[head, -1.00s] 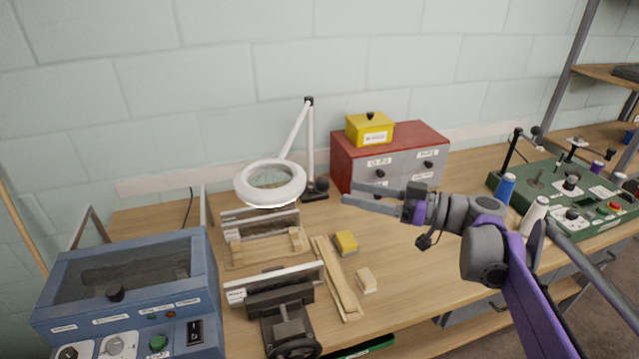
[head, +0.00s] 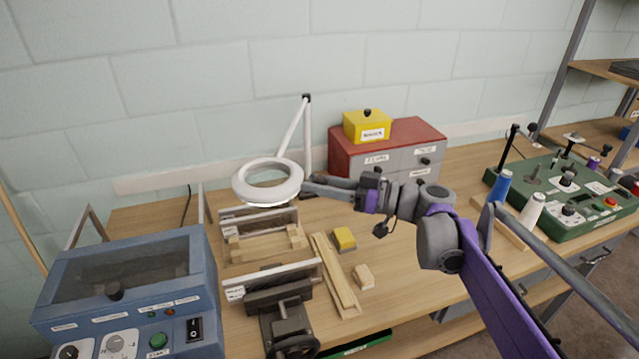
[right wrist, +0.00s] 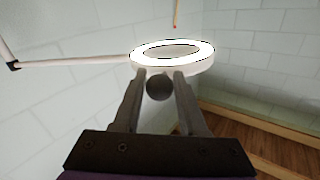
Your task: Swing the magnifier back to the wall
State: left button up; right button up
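The magnifier (head: 268,184) is a white ring lamp on a jointed white arm (head: 292,128), standing out over the bench. My right gripper (head: 308,186) is at the right edge of the ring in the head view. In the right wrist view the lit ring (right wrist: 172,60) is just beyond the fingertips. A dark round knob (right wrist: 158,88) shows between the two fingers of the right gripper (right wrist: 160,76), with gaps at its sides. The fingers are apart. The lower lamp post and base are partly hidden by the gripper. My left gripper is not in view.
A red and grey drawer cabinet (head: 385,150) with a yellow box (head: 367,127) stands behind my right forearm. Wooden fixtures (head: 262,240) lie below the ring. A blue machine (head: 130,285) is at left, a green board (head: 560,190) at right. The tiled wall is behind.

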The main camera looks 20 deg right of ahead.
grip_shut()
dwell(1.1)
